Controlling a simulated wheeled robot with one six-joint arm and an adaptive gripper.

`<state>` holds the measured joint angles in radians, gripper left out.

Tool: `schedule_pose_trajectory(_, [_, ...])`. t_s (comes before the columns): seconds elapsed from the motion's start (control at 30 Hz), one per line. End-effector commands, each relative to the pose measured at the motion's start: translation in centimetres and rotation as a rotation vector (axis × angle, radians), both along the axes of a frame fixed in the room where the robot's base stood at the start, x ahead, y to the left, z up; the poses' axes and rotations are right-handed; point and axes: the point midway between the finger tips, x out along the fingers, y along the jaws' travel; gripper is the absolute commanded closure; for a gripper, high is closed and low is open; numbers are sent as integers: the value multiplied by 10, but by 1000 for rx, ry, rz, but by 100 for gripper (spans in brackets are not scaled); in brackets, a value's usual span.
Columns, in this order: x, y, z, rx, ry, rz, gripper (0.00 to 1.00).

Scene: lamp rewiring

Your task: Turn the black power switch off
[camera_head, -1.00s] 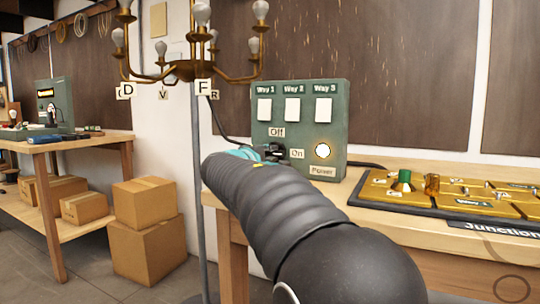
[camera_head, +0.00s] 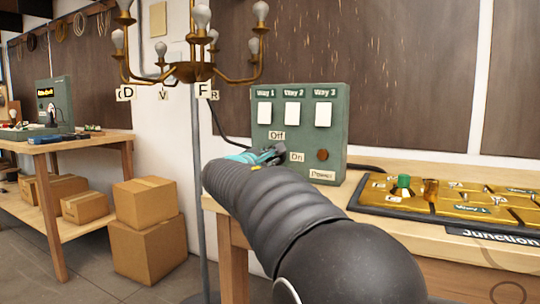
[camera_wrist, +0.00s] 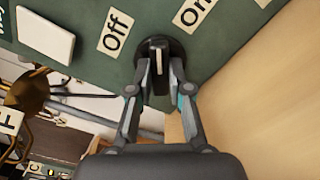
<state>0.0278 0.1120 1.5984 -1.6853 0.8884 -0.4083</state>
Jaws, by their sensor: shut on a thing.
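The black power switch (camera_wrist: 157,46) shows in the wrist view, on a round black base on the green panel, beside the "Off" label (camera_wrist: 115,32) and the "On" label (camera_wrist: 192,12). My gripper (camera_wrist: 160,72) has its two fingers closed around the switch's lever. In the head view my gripper (camera_head: 265,155) reaches the front of the green switch panel (camera_head: 341,110) and hides the switch. The round power lamp (camera_head: 322,155) on the panel is dark.
A brass junction board (camera_head: 420,206) lies on the bench right of the panel. A brass chandelier (camera_head: 190,72) hangs on a stand at the left, close to the panel. Cardboard boxes (camera_head: 147,250) stand on the floor behind.

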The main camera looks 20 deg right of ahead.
Motion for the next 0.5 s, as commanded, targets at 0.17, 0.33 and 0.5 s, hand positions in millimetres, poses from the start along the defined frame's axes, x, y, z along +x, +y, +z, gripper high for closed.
schedule_pose_trajectory(0.17, [0, 0, 2, -104, 135, -1, 100])
schedule_pose_trajectory(0.33, [0, 0, 3, -203, 263, 0, 100])
schedule_pose_trajectory(0.5, [0, 0, 3, -302, 390, 0, 100])
